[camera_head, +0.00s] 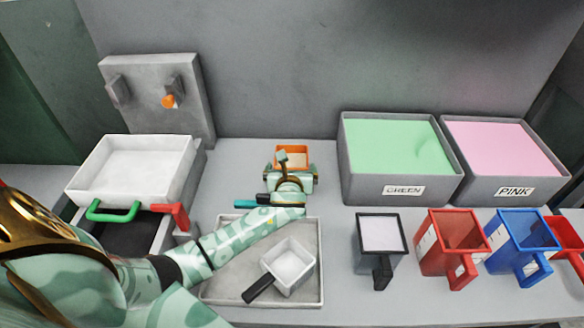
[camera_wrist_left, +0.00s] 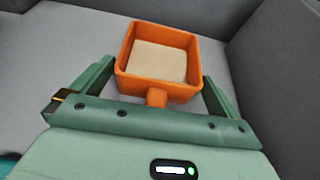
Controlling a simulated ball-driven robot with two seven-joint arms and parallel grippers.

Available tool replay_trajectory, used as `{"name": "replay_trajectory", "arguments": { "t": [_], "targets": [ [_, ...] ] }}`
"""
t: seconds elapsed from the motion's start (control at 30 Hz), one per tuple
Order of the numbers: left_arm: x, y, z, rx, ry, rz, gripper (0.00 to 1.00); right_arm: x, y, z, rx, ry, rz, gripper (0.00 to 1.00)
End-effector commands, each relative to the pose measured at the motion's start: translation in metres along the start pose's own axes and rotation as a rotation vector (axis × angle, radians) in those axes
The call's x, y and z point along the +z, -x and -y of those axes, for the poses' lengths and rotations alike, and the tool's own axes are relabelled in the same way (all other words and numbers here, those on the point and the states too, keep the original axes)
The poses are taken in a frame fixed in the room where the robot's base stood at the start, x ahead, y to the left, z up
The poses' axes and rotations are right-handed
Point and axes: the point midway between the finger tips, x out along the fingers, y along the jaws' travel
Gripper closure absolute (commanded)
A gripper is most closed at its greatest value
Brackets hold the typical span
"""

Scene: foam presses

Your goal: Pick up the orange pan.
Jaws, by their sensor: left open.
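The orange pan (camera_head: 291,151) stands on the grey counter near the back wall, left of the green bin. In the left wrist view the orange pan (camera_wrist_left: 126,75) is a square tray with a pale cream filling, its short handle pointing toward my gripper. My left gripper (camera_head: 291,170) is open at the near side of the pan. In the left wrist view, the fingers of my left gripper (camera_wrist_left: 158,72) stand on either side of the pan's near part and handle, with visible gaps. The handle's end is hidden by the gripper body. My right gripper is not in view.
A grey tray (camera_head: 313,296) with a white black-handled pan (camera_head: 290,265) lies under my left arm. A teal handle (camera_head: 246,203) shows beside the arm. A press (camera_head: 150,140) stands left.

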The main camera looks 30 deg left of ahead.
Motion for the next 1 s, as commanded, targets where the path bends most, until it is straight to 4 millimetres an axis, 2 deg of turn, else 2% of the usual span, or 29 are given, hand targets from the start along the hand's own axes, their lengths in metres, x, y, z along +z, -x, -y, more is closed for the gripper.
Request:
{"name": "replay_trajectory", "arguments": {
  "t": [0.17,0.3,0.63,1.0],
  "targets": [
    [0.001,0.0,0.0,0.0,0.0,0.0,0.0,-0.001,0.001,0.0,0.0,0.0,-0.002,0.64],
    [0.001,0.0,0.0,0.0,0.0,0.0,0.35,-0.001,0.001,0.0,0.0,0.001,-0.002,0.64],
    [0.006,0.003,0.0,0.0,0.0,0.001,0.35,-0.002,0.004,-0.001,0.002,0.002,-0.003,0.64],
    [0.077,0.032,0.0,0.0,0.003,0.004,0.35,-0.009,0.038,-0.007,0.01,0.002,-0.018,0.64]
  ]
}}
